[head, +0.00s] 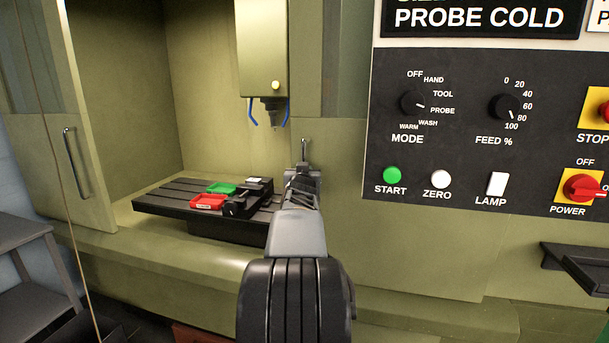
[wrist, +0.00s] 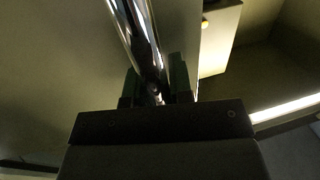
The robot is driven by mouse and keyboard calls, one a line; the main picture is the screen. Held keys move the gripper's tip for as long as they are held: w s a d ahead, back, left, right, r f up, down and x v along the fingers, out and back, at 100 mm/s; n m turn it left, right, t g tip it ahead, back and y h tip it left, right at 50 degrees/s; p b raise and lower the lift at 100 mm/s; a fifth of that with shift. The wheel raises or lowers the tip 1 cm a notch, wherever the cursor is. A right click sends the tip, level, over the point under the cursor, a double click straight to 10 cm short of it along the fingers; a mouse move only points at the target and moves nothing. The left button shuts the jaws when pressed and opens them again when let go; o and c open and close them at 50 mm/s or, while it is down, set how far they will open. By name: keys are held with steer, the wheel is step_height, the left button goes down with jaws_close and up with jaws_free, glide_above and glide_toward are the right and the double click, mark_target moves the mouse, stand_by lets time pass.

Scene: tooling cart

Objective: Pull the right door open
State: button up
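The right door (head: 350,185) is an olive-green panel right of the machine's opening. Its chrome handle (head: 304,148) is upright, its upper end showing just above my gripper (head: 303,172) in the head view. In the wrist view the handle (wrist: 142,35) is a shiny bar running down between the two dark fingers of my gripper (wrist: 156,85). The fingers lie close against both sides of the bar, so the gripper looks shut on it. The lower part of the handle is hidden behind my gripper in the head view.
The left door (head: 90,170) stands at the far left, with the bay open beside it. Inside are a slotted table (head: 160,205), a green tray (head: 222,187), a red tray (head: 207,202) and a spindle head (head: 263,50). A control panel (head: 450,150) is on the right.

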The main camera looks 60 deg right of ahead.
steer(key=shift+o, duration=0.5)
steer(key=shift+s, duration=0.1)
steer(key=v, duration=1.3)
steer(key=shift+s+a, duration=0.15)
steer(key=shift+a, duration=0.15)
